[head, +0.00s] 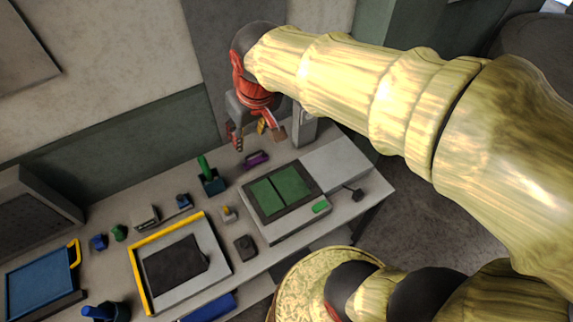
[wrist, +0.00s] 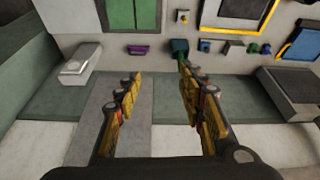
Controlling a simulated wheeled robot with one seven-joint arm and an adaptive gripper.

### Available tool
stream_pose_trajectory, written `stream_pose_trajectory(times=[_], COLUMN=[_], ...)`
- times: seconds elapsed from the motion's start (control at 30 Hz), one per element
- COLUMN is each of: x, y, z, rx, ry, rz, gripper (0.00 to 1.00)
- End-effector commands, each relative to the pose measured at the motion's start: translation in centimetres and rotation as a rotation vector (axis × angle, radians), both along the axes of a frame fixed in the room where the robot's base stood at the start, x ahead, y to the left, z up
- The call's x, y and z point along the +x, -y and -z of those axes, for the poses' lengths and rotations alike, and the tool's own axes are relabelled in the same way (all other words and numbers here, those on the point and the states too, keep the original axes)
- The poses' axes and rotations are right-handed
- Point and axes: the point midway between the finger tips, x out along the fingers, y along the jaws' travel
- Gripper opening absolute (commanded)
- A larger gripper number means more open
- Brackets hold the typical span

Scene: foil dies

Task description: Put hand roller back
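My gripper (head: 258,140) is above the back of the bench, near the wall. In the wrist view its two fingers (wrist: 159,78) are spread wide with nothing between them. No object is plainly recognisable as the hand roller. A small purple item (head: 256,159) lies on the bench just below my gripper; it also shows in the wrist view (wrist: 138,49), beyond the fingertips. A green handle (head: 203,163) stands upright in a dark green holder (head: 213,184) left of it. A blue-topped item (head: 98,312) sits at the front left, partly cut off.
A grey machine with green panels (head: 282,190) stands on the right of the bench. A silver post (head: 303,124) rises behind it. A yellow-edged tray (head: 219,254) and a blue tray (head: 35,286) lie to the left.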

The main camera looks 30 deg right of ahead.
Motion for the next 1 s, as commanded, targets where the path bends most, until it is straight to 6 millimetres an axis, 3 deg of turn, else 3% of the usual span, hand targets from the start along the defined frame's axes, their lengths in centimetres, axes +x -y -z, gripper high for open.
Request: stream_pose_trajectory(times=[0.3, 0.5, 1.0], x=[-8.3, -11.5, -12.4], y=[1.8, 2.3, 2.4], z=[-0.9, -0.4, 0.0], rx=[0.01, 0.013, 0.013], ry=[0.099, 0.136, 0.147], rz=[0.054, 0.076, 0.082], gripper=[0.4, 0.4, 0.4])
